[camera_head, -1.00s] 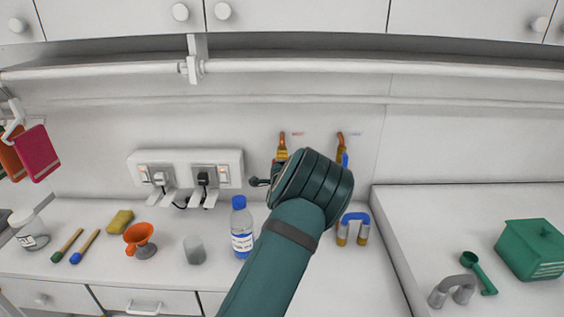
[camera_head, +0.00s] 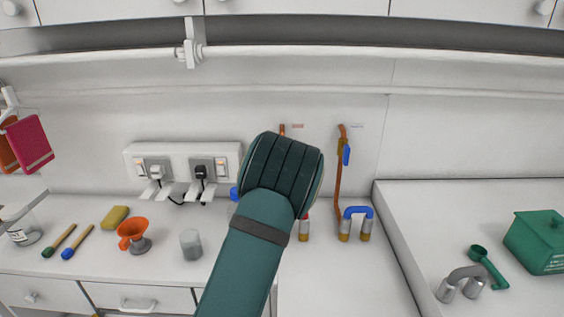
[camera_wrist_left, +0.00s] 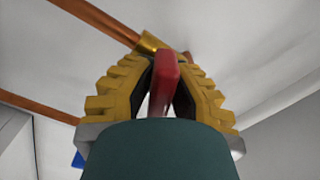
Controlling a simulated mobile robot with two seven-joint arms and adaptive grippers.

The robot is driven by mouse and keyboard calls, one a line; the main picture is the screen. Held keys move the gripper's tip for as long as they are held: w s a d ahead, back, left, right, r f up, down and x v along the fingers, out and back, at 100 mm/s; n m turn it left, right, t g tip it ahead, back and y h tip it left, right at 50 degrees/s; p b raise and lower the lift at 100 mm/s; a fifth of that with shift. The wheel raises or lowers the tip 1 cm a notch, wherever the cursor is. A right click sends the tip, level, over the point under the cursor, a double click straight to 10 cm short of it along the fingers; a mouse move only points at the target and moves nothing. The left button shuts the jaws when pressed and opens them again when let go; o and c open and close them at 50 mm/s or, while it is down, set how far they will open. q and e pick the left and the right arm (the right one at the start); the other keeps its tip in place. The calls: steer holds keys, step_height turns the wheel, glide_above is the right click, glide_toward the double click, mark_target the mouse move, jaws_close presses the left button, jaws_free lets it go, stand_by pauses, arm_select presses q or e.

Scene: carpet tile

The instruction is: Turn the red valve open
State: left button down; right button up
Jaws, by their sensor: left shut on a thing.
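The red valve's handle (camera_wrist_left: 166,75) stands between the yellow ribbed fingers of my left gripper (camera_wrist_left: 160,82) in the left wrist view. The gripper is shut on it. The handle joins a brass valve body (camera_wrist_left: 150,43) on a copper pipe (camera_wrist_left: 98,20). In the head view, my own arm hides the red valve and the gripper. My right gripper is in neither view.
A second copper pipe (camera_head: 338,190) with a blue valve handle (camera_head: 346,155) stands close on the right. A blue U-shaped pipe piece (camera_head: 357,211) is below it. A blue-capped bottle (camera_head: 234,193) is mostly hidden behind my arm.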

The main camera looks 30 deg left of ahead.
arm_select(q)
steer(key=n+b, duration=0.5)
steer(key=shift+f+n, duration=0.15)
steer(key=shift+n, duration=0.25)
steer(key=n+b, duration=0.2)
steer(key=shift+n, duration=0.3)
steer(key=shift+n+b, duration=0.65)
steer(key=shift+n, duration=0.15)
steer(key=shift+n+b, duration=0.9)
steer(key=shift+n, duration=0.5)
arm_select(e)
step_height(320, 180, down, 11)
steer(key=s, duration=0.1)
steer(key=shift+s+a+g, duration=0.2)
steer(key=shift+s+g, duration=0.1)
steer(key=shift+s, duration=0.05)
arm_select(q)
steer(key=c, duration=0.9)
jaws_free()
steer(key=shift+c, duration=0.2)
